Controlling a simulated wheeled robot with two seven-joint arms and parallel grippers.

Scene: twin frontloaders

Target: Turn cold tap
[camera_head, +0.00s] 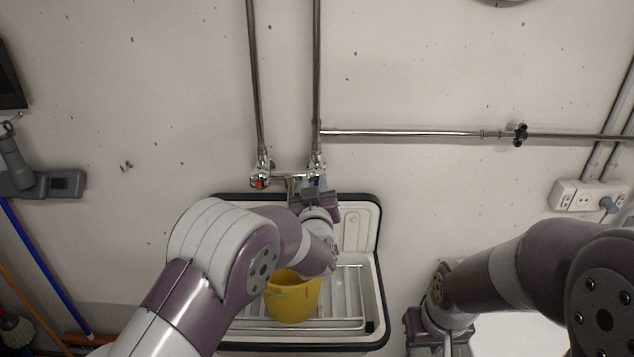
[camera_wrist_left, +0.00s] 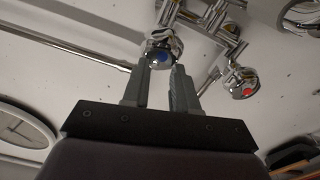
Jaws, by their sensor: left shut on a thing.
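The cold tap (camera_head: 315,180) is the chrome knob with a blue mark on the right end of the wall mixer. It also shows in the left wrist view (camera_wrist_left: 163,50), with its blue face between the fingertips. My left gripper (camera_head: 317,190) is at this knob and is shut on it; the left wrist view shows its two fingers (camera_wrist_left: 163,76) on either side. The hot tap (camera_head: 259,182) with a red mark is on the left end of the mixer, apart from the gripper. My right gripper (camera_head: 432,328) is low at the right, away from the taps; its fingers are unclear.
A white sink (camera_head: 357,225) with a dark rim is below the taps. A yellow bucket (camera_head: 293,300) stands on the wire rack (camera_head: 345,297), partly behind my left arm. Vertical pipes (camera_head: 317,70) run up the wall, and a horizontal pipe (camera_head: 420,133) runs right.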

